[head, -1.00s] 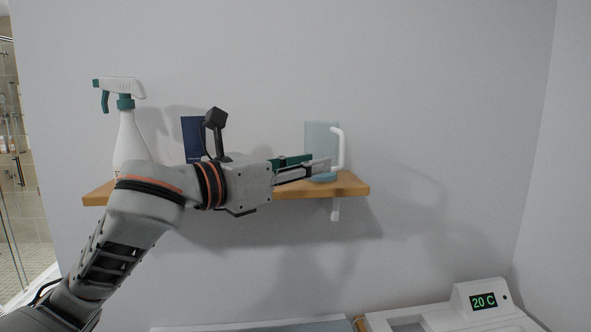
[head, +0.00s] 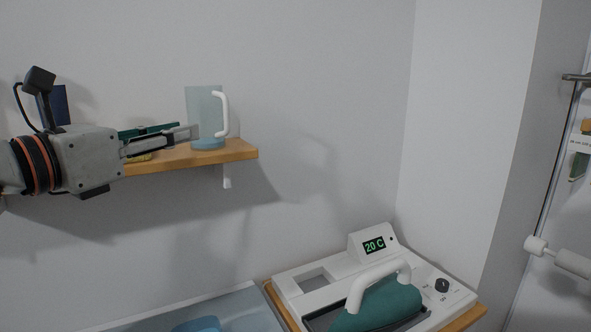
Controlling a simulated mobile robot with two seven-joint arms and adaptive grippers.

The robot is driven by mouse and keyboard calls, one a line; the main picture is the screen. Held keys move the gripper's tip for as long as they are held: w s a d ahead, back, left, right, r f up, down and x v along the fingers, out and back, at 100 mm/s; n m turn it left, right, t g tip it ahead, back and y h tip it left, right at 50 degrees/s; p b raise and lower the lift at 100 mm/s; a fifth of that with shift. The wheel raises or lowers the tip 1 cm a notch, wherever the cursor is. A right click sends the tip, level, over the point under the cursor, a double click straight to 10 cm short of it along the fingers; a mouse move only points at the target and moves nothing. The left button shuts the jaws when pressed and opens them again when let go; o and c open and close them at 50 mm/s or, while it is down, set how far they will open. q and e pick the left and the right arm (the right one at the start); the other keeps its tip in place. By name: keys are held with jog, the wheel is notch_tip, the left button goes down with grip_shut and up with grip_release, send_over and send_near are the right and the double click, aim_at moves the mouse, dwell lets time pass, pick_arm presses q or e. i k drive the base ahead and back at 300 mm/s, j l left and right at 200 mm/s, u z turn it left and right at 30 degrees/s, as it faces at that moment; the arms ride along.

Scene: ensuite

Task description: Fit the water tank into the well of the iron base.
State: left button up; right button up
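The water tank (head: 203,108) is a translucent pale-blue vessel with a white handle on its right side. It stands upright on the wooden shelf. The iron base (head: 291,296) is a white unit at the lower right with a green "20 C" display. Its rectangular well (head: 313,281) looks empty, at its back left. My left gripper (head: 188,129) reaches in from the left over the shelf, level with the tank's lower part. Its fingers look apart with nothing between them. They overlap the tank's left edge in the picture; contact is unclear. My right gripper is out of view.
A teal iron (head: 380,306) with a white handle rests on the base, right of the well. The shelf (head: 240,151) ends just right of the tank. A dark blue item (head: 60,106) stands behind my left arm. A pale blue container (head: 240,308) sits left of the base.

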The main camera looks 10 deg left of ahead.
aim_at(304, 290)
jog(key=k, duration=1)
